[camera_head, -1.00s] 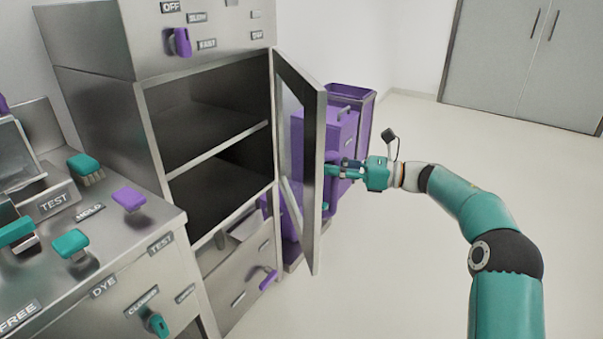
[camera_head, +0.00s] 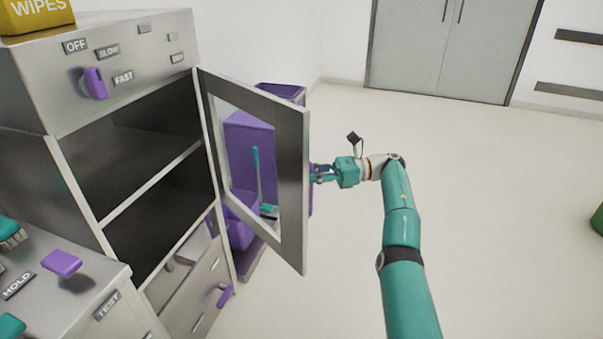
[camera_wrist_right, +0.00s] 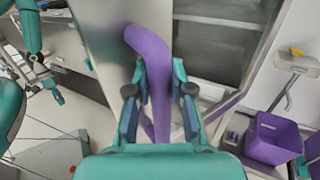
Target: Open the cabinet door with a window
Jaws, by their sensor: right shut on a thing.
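The cabinet (camera_head: 152,183) stands at the left in the head view, with its two dark shelf spaces exposed. Its door with a window (camera_head: 291,180) stands swung out from the hinge at the cabinet's right edge. Purple things show through the window. My right gripper (camera_head: 318,173) is at the door's outer edge, its fingertips partly hidden behind the frame. In the right wrist view, my right gripper (camera_wrist_right: 159,95) is shut around a curved purple handle (camera_wrist_right: 150,48).
A purple bin (camera_head: 281,92) and other purple things stand behind the door. A counter with labelled controls (camera_head: 62,263) is at the lower left. A drawer with a purple handle (camera_head: 225,296) is below the cabinet.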

